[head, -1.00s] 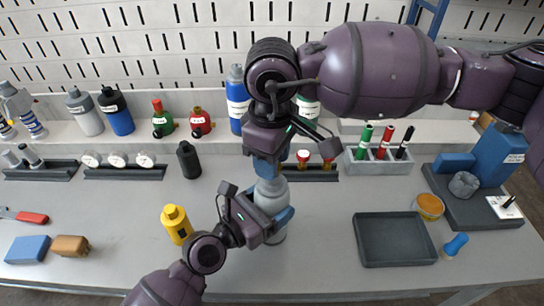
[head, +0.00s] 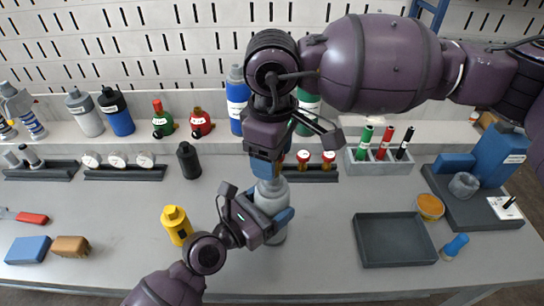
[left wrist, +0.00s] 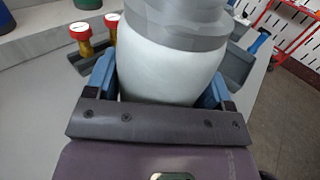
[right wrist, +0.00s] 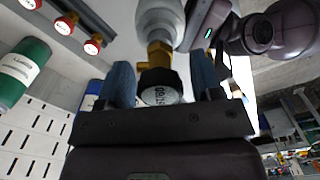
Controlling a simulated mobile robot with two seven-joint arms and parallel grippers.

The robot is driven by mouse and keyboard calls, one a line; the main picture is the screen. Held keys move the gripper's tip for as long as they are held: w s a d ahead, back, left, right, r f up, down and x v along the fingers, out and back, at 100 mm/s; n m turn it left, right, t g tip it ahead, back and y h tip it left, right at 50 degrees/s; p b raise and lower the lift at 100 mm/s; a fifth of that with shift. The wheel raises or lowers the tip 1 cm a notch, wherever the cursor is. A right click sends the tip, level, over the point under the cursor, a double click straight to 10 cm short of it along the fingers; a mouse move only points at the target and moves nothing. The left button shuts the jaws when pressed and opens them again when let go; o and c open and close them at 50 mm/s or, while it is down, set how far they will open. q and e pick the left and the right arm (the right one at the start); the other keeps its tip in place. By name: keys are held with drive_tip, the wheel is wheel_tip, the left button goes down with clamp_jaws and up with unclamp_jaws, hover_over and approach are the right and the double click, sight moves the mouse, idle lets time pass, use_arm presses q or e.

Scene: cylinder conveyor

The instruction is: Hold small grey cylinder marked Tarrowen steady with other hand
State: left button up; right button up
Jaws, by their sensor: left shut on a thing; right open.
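The small grey cylinder (head: 270,198) stands upright on the table in the middle of the head view. No name can be read on it. My left gripper (head: 268,216) is shut on its body, with blue fingers on both sides; the left wrist view shows the pale body (left wrist: 165,70) between them. My right gripper (head: 266,168) points down over the cylinder's top and is open. In the right wrist view its blue fingers stand either side of the brass valve (right wrist: 158,54) and its dark knob with a white marked face (right wrist: 160,96), with gaps visible.
A yellow cylinder (head: 176,225) stands left of my left gripper. A black cylinder (head: 188,160) is behind it. An empty dark tray (head: 394,240) lies to the right. A rack with red-capped pieces (head: 310,173) is behind the grey cylinder.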

drive_tip(key=shift+r, duration=0.7)
drive_tip(key=m, duration=0.3)
drive_tip(key=shift+m, duration=1.5)
drive_tip(key=shift+m, duration=1.1)
drive_tip(key=m, duration=0.3)
drive_tip(key=shift+m, duration=0.4)
drive_tip(key=shift+m, duration=0.4)
drive_tip(key=m, duration=0.5)
